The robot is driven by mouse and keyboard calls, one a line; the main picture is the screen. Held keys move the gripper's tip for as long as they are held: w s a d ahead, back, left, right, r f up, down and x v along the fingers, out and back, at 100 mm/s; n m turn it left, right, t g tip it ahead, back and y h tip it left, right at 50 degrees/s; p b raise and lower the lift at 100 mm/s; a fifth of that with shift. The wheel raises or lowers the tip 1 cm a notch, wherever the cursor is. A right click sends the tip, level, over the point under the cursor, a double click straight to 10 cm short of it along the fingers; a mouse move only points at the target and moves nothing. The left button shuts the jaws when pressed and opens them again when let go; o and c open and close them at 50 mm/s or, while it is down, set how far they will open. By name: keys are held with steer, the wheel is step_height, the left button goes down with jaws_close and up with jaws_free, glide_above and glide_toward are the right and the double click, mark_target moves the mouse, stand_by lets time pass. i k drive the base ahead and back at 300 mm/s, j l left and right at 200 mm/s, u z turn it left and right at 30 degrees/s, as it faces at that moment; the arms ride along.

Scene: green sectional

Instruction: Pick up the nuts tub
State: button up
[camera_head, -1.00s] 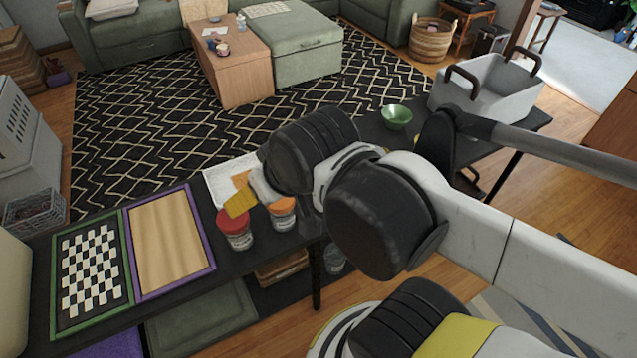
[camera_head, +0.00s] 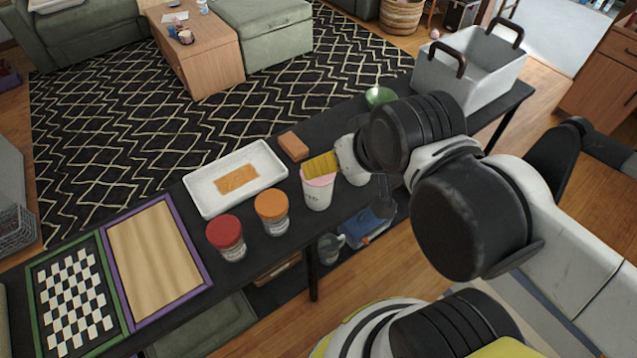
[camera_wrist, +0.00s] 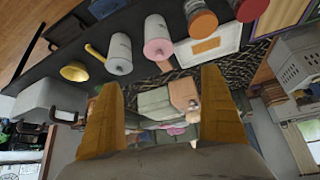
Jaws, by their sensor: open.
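Several lidded tubs stand in a row on the dark table; their labels are too small to read, so I cannot tell which is the nuts tub. They are a red-lidded tub (camera_head: 227,240), an orange-lidded tub (camera_head: 272,213) and a white tub with a pink top (camera_head: 318,192). The wrist view shows the pink-topped tub (camera_wrist: 157,40) and a white tub (camera_wrist: 119,55) beside it. My gripper (camera_head: 321,165), with yellow fingers, overlaps the pink-topped tub's top in the head view. In the wrist view my gripper (camera_wrist: 162,80) is open, with nothing held between its fingers.
A white tray (camera_head: 205,199) with an orange-brown piece lies behind the tubs, near a brown block (camera_head: 293,146). A green bowl (camera_head: 379,97) and a grey bin with handles (camera_head: 443,78) stand to the right. A checkered board (camera_head: 70,305) and a purple-framed board (camera_head: 155,260) lie left.

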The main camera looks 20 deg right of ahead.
mark_target(317, 199)
steer(key=j+z, duration=0.7)
steer(key=z, duration=0.25)
steer(key=k+j+z, duration=0.1)
steer(key=j+z, duration=0.35)
steer(key=k+j+z, duration=0.15)
steer(key=z, duration=0.35)
steer(key=k+j+z, duration=0.15)
steer(key=j+z, duration=0.15)
steer(key=z, duration=0.15)
